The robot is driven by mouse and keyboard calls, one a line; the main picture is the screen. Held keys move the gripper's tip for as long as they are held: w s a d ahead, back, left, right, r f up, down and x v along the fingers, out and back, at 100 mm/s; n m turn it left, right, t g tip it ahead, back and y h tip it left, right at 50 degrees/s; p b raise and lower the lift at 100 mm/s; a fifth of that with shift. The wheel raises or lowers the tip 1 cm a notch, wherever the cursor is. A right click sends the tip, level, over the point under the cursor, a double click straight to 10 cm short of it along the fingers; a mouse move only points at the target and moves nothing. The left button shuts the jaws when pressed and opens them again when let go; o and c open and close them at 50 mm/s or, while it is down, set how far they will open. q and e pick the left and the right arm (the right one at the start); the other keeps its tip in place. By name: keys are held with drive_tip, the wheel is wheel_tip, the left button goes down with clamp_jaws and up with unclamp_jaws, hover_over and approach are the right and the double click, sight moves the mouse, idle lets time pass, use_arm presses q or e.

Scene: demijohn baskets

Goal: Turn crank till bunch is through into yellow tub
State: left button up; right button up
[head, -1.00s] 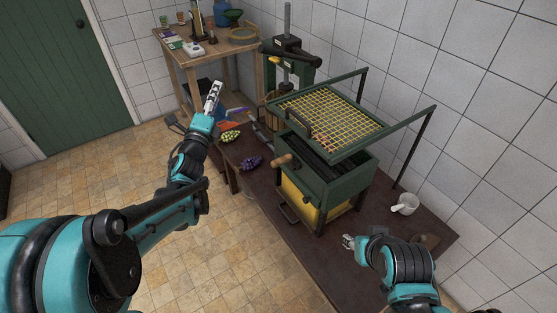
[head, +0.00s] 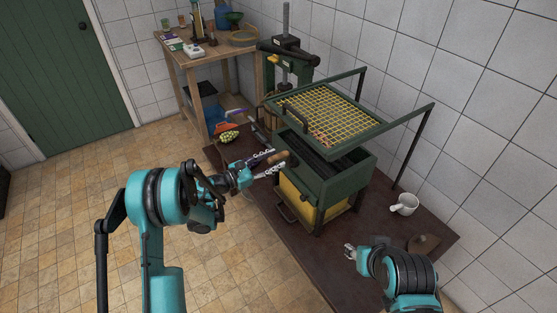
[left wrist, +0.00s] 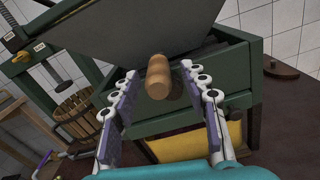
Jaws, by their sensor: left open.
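The green crusher box (head: 335,178) stands on the dark table with the yellow tub (head: 291,200) under it. The crank's wooden handle (head: 291,158) sticks out from its left side; in the left wrist view the handle (left wrist: 158,77) points towards the camera. My left gripper (head: 278,164) is open, with its fingers on either side of the handle and not closed on it. A yellow-green bunch (head: 228,136) lies at the table's far end. The purple bunch seen earlier is hidden or lost behind my left gripper. My right gripper (head: 350,252) hangs over the table's front part.
A framed yellow mesh (head: 325,112) stands above the crusher, with a small reddish patch near its front edge. A white mug (head: 405,204) and a brown lid (head: 424,244) are on the right of the table. A press (head: 290,65) and a wooden shelf (head: 205,72) stand behind.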

use_arm(q)
drive_tip(key=shift+x, duration=1.2)
drive_tip(key=shift+c, duration=0.2)
clamp_jaws()
